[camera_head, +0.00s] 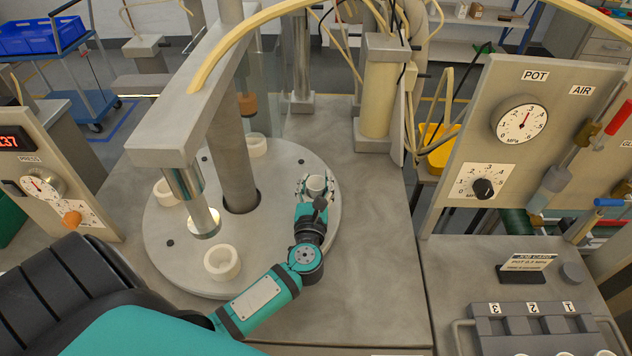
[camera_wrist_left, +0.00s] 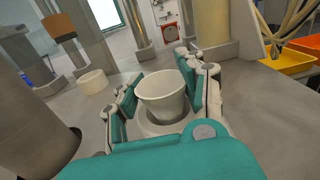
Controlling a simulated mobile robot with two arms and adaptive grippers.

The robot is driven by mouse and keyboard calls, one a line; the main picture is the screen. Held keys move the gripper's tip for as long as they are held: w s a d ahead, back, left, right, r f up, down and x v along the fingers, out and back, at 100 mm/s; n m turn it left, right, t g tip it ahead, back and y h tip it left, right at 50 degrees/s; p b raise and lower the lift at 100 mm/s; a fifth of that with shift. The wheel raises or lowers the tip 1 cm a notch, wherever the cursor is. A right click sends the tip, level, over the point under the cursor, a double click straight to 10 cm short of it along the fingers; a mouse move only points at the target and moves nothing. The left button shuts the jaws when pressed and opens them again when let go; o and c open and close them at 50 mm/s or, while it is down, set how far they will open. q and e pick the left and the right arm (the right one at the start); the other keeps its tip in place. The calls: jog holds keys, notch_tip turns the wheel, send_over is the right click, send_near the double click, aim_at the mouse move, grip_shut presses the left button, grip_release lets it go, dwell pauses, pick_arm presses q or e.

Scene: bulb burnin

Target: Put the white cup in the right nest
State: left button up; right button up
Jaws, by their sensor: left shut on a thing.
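The white cup (camera_head: 317,184) is upright at the right side of the round grey turntable (camera_head: 290,165). My left gripper (camera_head: 317,190) is shut around it. In the left wrist view, the cup (camera_wrist_left: 162,98) sits between the teal-and-white fingers. The right nest, a pale ring (camera_wrist_left: 178,129), shows partly under the cup; the cup and fingers hide the rest. I cannot tell whether the cup rests fully in it or is held just above. My right gripper is not in view.
Other ring nests stand at the turntable's front (camera_head: 222,263), left (camera_head: 165,192) and back (camera_head: 256,144). A thick column (camera_head: 235,150) rises from its middle, with a press head (camera_head: 203,220) hanging at left. A gauge panel (camera_head: 530,130) stands at right.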

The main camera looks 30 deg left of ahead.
pick_arm(q)
jog(key=shift+f, duration=0.3)
jog(key=o, duration=0.8)
jog(key=shift+r, duration=0.1)
jog(key=shift+r+p, duration=0.5)
jog(key=shift+r, duration=0.1)
jog(key=shift+s+d+f, duration=0.1)
jog(key=shift+s+d, duration=0.1)
jog(key=shift+s, duration=0.1)
jog(key=b+v, duration=0.3)
jog(key=v, duration=0.7)
jog(key=shift+s+b, duration=0.15)
jog(key=shift+b, duration=0.2)
jog(key=shift+s+d, duration=0.25)
jog(key=shift+s, duration=0.2)
